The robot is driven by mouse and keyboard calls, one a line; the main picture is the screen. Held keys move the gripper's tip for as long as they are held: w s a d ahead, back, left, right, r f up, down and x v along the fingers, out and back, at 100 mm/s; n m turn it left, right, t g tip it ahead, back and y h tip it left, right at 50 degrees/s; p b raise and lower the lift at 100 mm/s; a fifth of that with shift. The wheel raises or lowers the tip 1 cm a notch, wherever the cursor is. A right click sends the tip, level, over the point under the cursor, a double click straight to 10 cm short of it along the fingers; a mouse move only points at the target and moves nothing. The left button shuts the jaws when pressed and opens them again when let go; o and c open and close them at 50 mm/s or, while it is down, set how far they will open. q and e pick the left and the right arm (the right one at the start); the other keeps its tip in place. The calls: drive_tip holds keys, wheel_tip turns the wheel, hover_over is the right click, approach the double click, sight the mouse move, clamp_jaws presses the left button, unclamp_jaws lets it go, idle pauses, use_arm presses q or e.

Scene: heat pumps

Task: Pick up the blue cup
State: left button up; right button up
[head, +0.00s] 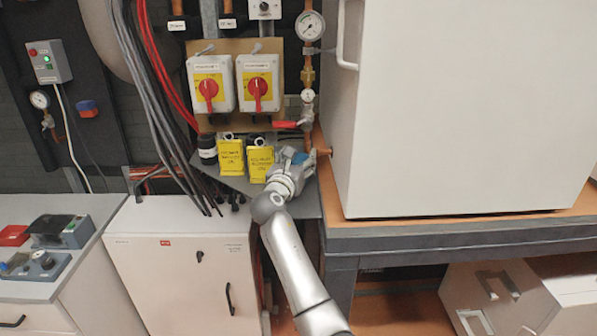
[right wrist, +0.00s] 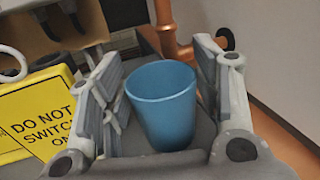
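The blue cup (right wrist: 163,110) stands upright between the two fingers of my right gripper (right wrist: 160,85) in the right wrist view. The fingers are spread, with a gap on the cup's right side and a narrower one at its left. In the head view my right gripper (head: 297,165) reaches to the small grey shelf, and a bit of the blue cup (head: 291,153) shows behind it. Most of the cup is hidden there by the gripper. My left gripper is in neither view.
A copper pipe (right wrist: 166,28) rises behind the cup. A large white cabinet (head: 460,110) stands on the right. Red-handled switches (head: 208,89) are above.

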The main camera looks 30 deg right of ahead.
drive_tip(key=c, duration=0.6)
drive_tip(key=shift+o, duration=0.2)
